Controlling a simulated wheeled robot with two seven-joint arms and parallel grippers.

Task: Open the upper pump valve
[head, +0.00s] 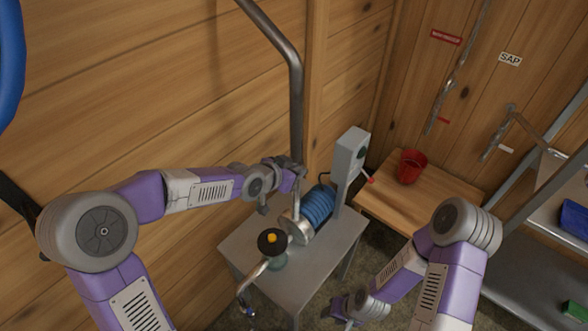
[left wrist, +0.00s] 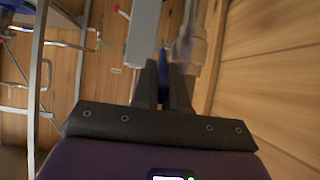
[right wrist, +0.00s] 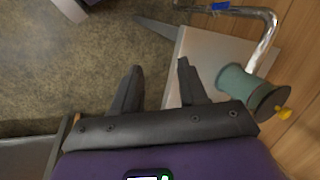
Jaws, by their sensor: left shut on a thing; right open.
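The grey vertical pipe (head: 297,110) rises from the pump beside the wood wall. My left gripper (head: 298,172) is at this pipe, above the blue ribbed pump motor (head: 318,206), and hides the upper pump valve there. In the left wrist view its fingers (left wrist: 165,72) are close together beside the pipe (left wrist: 205,35), shut on what seems to be the valve's handle, with blurred blue between and behind them. My right gripper (right wrist: 160,68) is open and empty, low in front of the pump stand (head: 285,275), fingers over the floor.
A grey switch box (head: 348,158) with a red lever (head: 368,178) stands behind the motor. A black cap with a yellow knob (head: 272,238) and a bent lower pipe (head: 252,280) are at the stand's front. A red bucket (head: 411,167) sits on a wooden table (head: 440,200).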

